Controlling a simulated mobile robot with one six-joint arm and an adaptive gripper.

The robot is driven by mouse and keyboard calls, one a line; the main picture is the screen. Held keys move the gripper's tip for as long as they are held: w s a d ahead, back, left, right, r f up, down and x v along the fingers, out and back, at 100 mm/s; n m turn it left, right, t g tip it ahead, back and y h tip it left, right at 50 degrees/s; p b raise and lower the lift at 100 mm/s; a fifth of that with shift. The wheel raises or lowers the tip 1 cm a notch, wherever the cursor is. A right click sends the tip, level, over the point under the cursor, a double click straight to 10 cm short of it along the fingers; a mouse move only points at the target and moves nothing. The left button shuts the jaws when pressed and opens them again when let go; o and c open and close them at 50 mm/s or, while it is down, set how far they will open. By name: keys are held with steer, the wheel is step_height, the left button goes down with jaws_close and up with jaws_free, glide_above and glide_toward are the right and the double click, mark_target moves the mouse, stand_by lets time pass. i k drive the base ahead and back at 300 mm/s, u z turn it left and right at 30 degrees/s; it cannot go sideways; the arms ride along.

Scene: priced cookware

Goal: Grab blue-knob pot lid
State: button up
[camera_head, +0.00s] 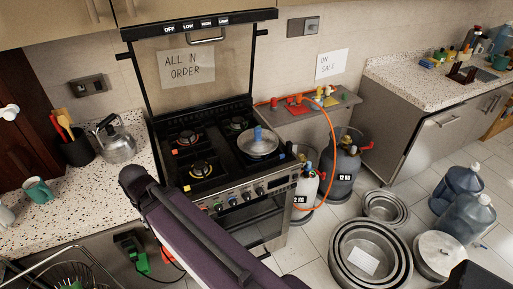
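The pot lid (259,147) is round and pale, with a glassy look and an upright blue knob (258,132). It rests on the right side of the black gas stove (212,181), over the front right burner area. I cannot tell whether a pan is under it. My dark purple and black arm link crosses the lower middle of the view, in front of the stove and left of the lid. No fingertips of my gripper show, and nothing of mine touches the lid.
A kettle (117,142) and a green mug (38,190) stand on the left speckled counter. Gas cylinders (343,172) with an orange hose stand right of the stove. Large metal pots (345,277) and water bottles (467,216) occupy the floor. The stove's raised back cover stands behind the burners.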

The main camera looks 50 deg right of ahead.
mark_target(258, 140)
steer(key=u, duration=0.15)
steer(key=k, duration=1.15)
steer(key=z, duration=1.85)
steer(key=i, duration=1)
steer(key=z, duration=0.1)
